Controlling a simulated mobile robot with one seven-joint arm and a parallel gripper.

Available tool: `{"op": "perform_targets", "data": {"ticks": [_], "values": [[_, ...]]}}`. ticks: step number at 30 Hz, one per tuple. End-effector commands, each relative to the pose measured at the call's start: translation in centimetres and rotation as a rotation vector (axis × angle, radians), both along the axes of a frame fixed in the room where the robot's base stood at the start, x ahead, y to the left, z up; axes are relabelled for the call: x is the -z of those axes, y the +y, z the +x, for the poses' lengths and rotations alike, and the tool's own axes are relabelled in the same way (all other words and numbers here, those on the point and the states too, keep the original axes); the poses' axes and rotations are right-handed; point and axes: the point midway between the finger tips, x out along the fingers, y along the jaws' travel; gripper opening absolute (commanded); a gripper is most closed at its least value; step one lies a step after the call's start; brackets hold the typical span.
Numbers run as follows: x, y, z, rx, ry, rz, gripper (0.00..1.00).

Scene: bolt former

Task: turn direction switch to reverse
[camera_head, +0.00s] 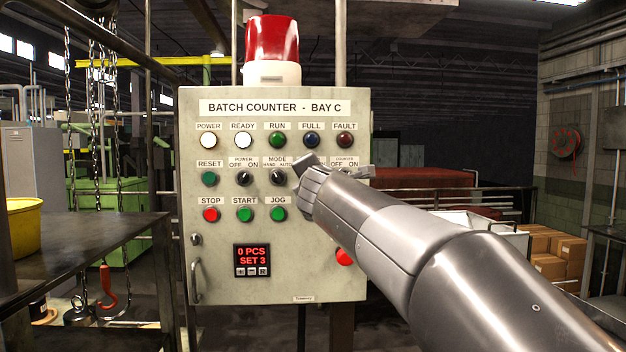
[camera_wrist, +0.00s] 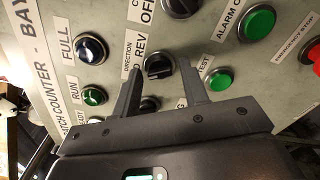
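The direction switch (camera_wrist: 158,67) is a black round selector knob beside a label reading "DIRECTION" and "REV" in the wrist view. Part of its label is covered by a finger. My gripper (camera_wrist: 161,68) is open, with one finger on each side of the knob in the picture. I cannot tell whether the fingers touch it or which way the knob points. In the head view my gripper (camera_head: 328,170) is in front of the panel's selector row, right of the mode switch (camera_head: 278,177), and hides the direction switch.
The grey control panel (camera_head: 220,290) carries lamps, buttons and a red beacon (camera_head: 272,45). A green test button (camera_wrist: 219,79) is close to the right finger. A counter switch (camera_wrist: 182,5) is above. A table (camera_head: 90,245) stands at the left.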

Motion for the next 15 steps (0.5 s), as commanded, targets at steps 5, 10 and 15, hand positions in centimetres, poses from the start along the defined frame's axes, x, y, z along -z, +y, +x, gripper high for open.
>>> {"op": "perform_targets", "data": {"ticks": [5,10,15], "values": [[0.00,0.00,-0.01,0.000,0.000,0.000,0.26],[0.00,-0.01,-0.02,0.000,0.000,0.000,0.12],[0.01,-0.02,-0.01,0.001,0.001,0.001,0.02]]}}
